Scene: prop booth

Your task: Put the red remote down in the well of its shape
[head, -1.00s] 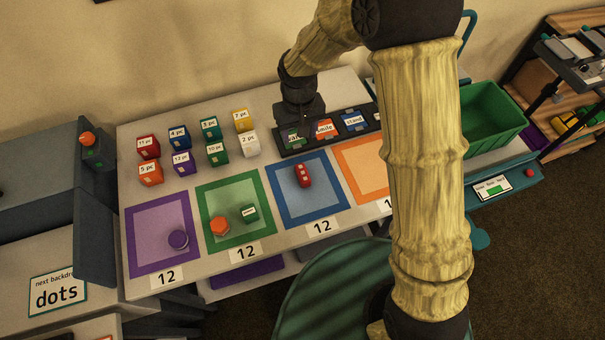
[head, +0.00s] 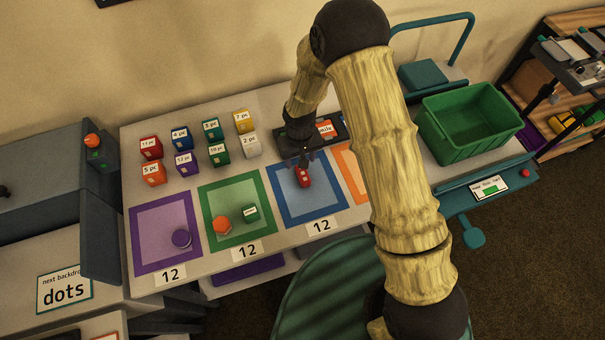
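The red remote (head: 304,178) is a small red block with pale marks, lying on the blue-bordered mat (head: 328,209) near its upper middle. My gripper (head: 303,163) points down at the remote's far end, its fingertips at or just above it. The fingers are small and dark, so I cannot tell whether they touch it or how far apart they are. No well of the remote's shape can be made out in the head view. My arm hides part of the table's right side.
A purple puck (head: 181,239), orange piece (head: 221,225) and green block (head: 250,213) lie on neighbouring mats. Several labelled blocks stand behind. A dark card tray (head: 334,128) is partly hidden by my arm. A green bin (head: 468,123) stands at right.

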